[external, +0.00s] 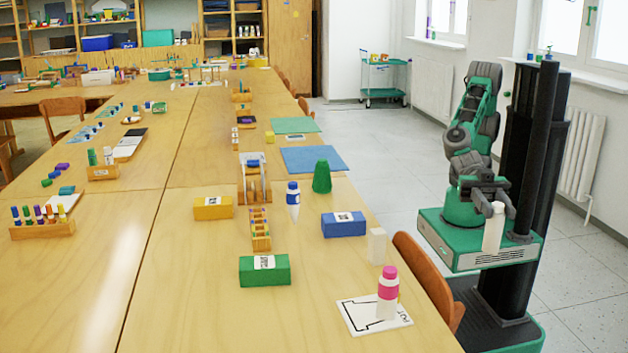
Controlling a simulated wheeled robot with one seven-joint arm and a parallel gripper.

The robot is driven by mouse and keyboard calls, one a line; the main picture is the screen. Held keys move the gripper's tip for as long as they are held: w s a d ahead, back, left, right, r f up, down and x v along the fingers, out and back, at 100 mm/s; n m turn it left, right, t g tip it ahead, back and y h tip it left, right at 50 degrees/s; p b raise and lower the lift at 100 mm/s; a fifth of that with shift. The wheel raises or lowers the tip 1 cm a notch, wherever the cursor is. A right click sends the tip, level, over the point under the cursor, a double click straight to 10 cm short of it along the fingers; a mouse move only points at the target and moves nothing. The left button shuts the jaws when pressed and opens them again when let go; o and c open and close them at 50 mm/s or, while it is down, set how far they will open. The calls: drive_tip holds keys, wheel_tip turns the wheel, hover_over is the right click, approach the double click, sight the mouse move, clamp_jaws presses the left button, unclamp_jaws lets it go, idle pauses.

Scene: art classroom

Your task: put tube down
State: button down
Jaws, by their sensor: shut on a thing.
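A white tube (493,231) hangs upright in my gripper (494,207), which is shut on its upper end. The tube is in front of my green and white body, to the right of the table and beyond its edge. The fingertips are small and partly hidden by the tube. On the table (205,310) other tubes stand: a white one with a pink cap and band (388,295) on a white card (358,316), and a white and blue one (293,200).
A wooden chair (428,280) stands against that edge. The table's front left is bare.

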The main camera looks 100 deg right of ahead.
drive_tip(key=w+d+r+m+t+h, duration=0.3)
drive_tip(key=w+m+t, duration=0.15)
drive_tip(key=w, duration=0.45)
drive_tip(key=w+d+r+m+t+h, duration=0.3)
drive_tip(key=w+d+t, duration=0.15)
drive_tip(key=w, duration=0.45)
drive_tip(key=w+a+f+b, duration=0.2)
drive_tip(key=w+a+f, duration=0.7)
drive_tip(key=f, duration=0.4)
drive_tip(key=shift+w+a+t, duration=0.25)
drive_tip(key=shift+w+t, duration=0.05)
drive_tip(key=shift+w, duration=0.5)
drive_tip(key=shift+b, duration=0.3)
drive_tip(key=shift+f, duration=0.2)
drive_tip(key=c, duration=1.3)
unclamp_jaws()
